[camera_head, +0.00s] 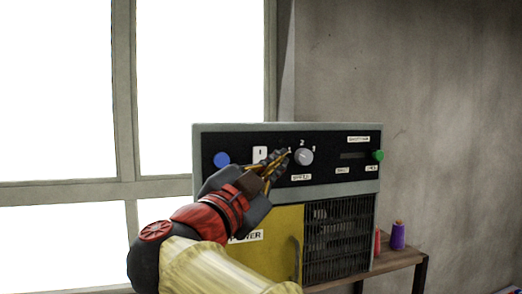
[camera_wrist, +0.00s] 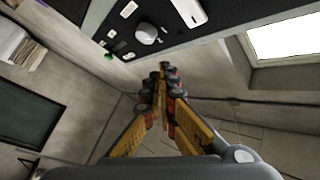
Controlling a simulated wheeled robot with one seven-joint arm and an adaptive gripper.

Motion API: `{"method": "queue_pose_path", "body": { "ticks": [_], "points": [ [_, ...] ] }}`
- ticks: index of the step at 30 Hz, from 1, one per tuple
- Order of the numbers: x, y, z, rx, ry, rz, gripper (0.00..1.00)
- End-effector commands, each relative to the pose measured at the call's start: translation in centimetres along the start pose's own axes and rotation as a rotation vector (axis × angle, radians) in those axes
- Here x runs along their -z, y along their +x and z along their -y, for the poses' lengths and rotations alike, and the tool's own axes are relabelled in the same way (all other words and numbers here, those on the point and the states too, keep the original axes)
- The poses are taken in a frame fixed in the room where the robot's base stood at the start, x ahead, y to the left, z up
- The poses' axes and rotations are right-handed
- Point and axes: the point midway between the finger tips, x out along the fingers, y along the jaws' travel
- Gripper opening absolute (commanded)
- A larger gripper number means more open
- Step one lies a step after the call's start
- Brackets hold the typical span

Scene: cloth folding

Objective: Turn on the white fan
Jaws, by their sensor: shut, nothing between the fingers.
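No separate white fan shows in either view. A grey box-shaped appliance (camera_head: 286,190) stands by the window, with a black control panel (camera_head: 232,140) and a dark grille. The panel has a blue button (camera_head: 221,159), a white switch (camera_head: 260,154), a grey-white knob (camera_head: 303,156) and a green knob (camera_head: 378,155). The grey-white knob also shows in the wrist view (camera_wrist: 146,34), as does the white switch (camera_wrist: 188,12). My gripper (camera_head: 283,156) is shut and empty, its tips just left of the knob in the head view. Contact cannot be told.
A yellow door (camera_head: 276,245) with a handle sits below the panel; its label reads "POWER", partly hidden by my arm. Purple (camera_head: 398,235) and red (camera_head: 377,243) spools stand on the wooden table (camera_head: 408,258) at the right. A window (camera_head: 200,75) is behind.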

Motion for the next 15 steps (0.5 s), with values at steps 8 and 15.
{"method": "queue_pose_path", "body": {
  "ticks": [8, 15],
  "points": [
    [-1.8, 2.7, 2.1, 0.000, -0.001, 0.001, 0.00],
    [-3.1, 4.5, 3.4, 0.000, -0.001, 0.001, 0.00]
  ]
}}
